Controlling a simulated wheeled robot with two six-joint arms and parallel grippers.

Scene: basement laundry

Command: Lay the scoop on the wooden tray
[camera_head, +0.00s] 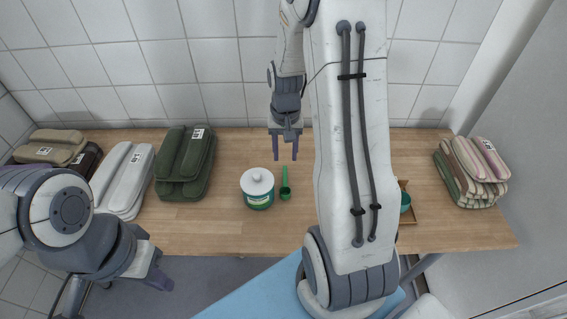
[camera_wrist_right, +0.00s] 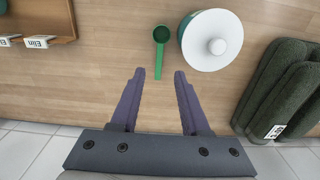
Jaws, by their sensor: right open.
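The green scoop (camera_head: 285,186) lies on the wooden table beside the green-and-white lidded tub. In the right wrist view the scoop (camera_wrist_right: 161,53) has its round bowl away from me and its handle toward my fingers. My right gripper (camera_head: 284,157) is open and empty above the table, and its fingertips (camera_wrist_right: 159,74) sit either side of the handle's line, apart from it. The wooden tray (camera_head: 407,219) is partly hidden behind my right arm; a corner of the tray (camera_wrist_right: 72,22) shows in the right wrist view. My left gripper (camera_head: 157,278) is low at the left, its jaws unclear.
The tub (camera_head: 258,190) stands close to the scoop. A teal object (camera_head: 405,202) is in the tray, with white labelled items (camera_wrist_right: 38,42). Folded towels lie at the left (camera_head: 186,160) and right (camera_head: 472,170). Bare table (camera_head: 220,225) lies in front of the tub.

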